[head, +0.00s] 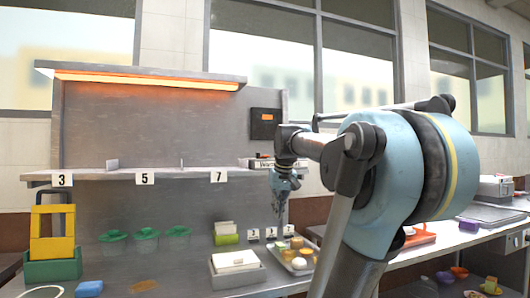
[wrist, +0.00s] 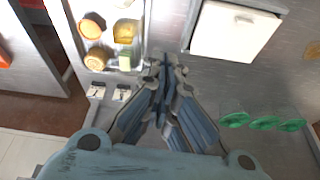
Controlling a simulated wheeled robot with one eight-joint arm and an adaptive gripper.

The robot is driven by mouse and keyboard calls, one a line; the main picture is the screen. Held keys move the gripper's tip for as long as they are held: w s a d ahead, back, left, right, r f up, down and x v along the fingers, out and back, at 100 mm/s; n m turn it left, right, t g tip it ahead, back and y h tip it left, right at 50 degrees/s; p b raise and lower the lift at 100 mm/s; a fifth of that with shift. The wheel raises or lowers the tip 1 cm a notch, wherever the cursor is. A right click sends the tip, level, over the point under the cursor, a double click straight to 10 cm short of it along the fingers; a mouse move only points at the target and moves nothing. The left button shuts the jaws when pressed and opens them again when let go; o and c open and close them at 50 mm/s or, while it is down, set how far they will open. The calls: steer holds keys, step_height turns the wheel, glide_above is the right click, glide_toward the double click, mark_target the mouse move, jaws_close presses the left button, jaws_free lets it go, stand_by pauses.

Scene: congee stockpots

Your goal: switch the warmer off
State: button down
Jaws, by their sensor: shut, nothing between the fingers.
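The warmer (head: 150,79) is a long strip under the top hood of the steel shelf unit, and it glows orange. A dark panel (head: 265,128) with a small lit orange patch is on the back wall, right of the strip; I cannot tell if it is the warmer's switch. My gripper (head: 281,205) points down in front of the shelf's right end, below the dark panel and apart from it. In the wrist view my gripper (wrist: 163,72) is shut and empty, above the counter.
A food tray (head: 285,262) and a white-topped container (head: 236,270) stand below my gripper. The numbered shelf edge (head: 100,175) juts out. The counter's middle has some bare room.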

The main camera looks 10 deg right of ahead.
steer(key=w+d+r+n+t, duration=0.1)
steer(key=w+r, duration=1.2)
steer(key=r, duration=0.4)
steer(key=w+r+t, duration=0.2)
steer(key=w+r, duration=1.1)
steer(key=r, duration=0.4)
glide_above(265, 157)
steer(key=w, duration=0.2)
steer(key=shift+y, duration=0.4)
steer(key=f, duration=0.7)
steer(key=shift+d+f, duration=0.1)
steer(key=shift+d, duration=0.2)
step_height(265, 157, down, 4)
steer(key=shift+r, duration=0.1)
steer(key=shift+s+f, duration=0.15)
steer(key=shift+f, duration=0.25)
steer(key=shift+s+f, duration=0.1)
